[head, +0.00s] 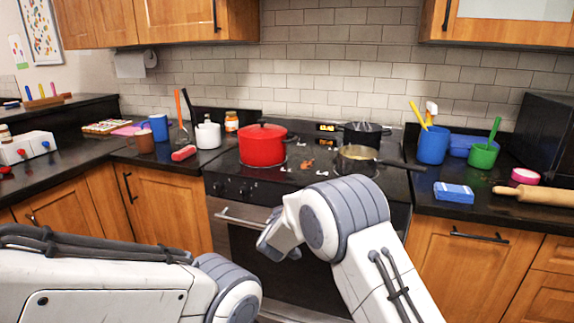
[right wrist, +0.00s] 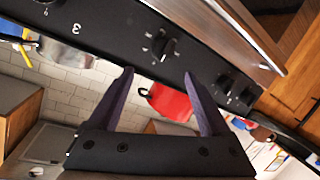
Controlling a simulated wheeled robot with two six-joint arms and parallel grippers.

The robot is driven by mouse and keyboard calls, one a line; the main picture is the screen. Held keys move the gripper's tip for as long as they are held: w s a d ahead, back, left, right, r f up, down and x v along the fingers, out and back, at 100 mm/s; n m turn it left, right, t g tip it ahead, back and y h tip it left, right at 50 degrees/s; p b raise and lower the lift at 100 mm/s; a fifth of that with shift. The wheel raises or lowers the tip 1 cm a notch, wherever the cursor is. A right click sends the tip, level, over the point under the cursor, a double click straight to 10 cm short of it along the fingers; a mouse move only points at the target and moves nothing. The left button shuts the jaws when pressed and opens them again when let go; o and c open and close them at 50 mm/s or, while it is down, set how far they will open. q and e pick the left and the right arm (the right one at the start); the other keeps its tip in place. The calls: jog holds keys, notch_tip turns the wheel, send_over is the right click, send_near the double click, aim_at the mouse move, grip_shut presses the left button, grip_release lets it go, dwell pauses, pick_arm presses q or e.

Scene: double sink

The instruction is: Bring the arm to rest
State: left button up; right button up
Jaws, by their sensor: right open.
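My right gripper (right wrist: 159,73) shows in the right wrist view with its two dark fingers spread apart and nothing between them. It faces the black knob panel of the stove (right wrist: 163,46), with the red pot (right wrist: 171,103) beyond, seen tilted. In the head view my right arm (head: 345,235) rises from the bottom and bends in front of the oven; its fingers cannot be made out there. My left arm (head: 110,275) lies across the lower left of the head view, and its gripper is out of view.
The stove carries the red pot (head: 262,146), a dark pot (head: 362,134) and a pan (head: 356,159) whose handle points right. Small scraps lie between them. A blue sponge (head: 453,192), blue bucket (head: 433,145) and rolling pin (head: 535,195) are on the right counter.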

jog(key=s+d+f+m+g+y, duration=0.15)
jog(key=s+d+g, duration=0.35)
jog(key=s, duration=0.7)
jog(key=s+d+f+m+g, duration=0.1)
jog(key=s+d+f+g, duration=0.15)
jog(key=s+d, duration=0.75)
jog(key=s+d+f+m+g+y, duration=0.1)
jog(key=s+d+g, duration=0.35)
jog(key=s, duration=0.95)
jog(key=s+a+r+n+g, duration=0.1)
jog(key=s+a+r+n, duration=0.25)
jog(key=s+a, duration=0.35)
jog(key=s+a+r+n+g, duration=0.2)
jog(key=s+a+r+n, duration=0.15)
jog(key=s+a, duration=0.35)
notch_tip(320, 180, up, 12)
jog(key=p, duration=1.2)
jog(key=shift+s+a+n+y+p, duration=0.15)
jog(key=shift+s+n+y+p, duration=0.15)
jog(key=shift+n+y, duration=0.05)
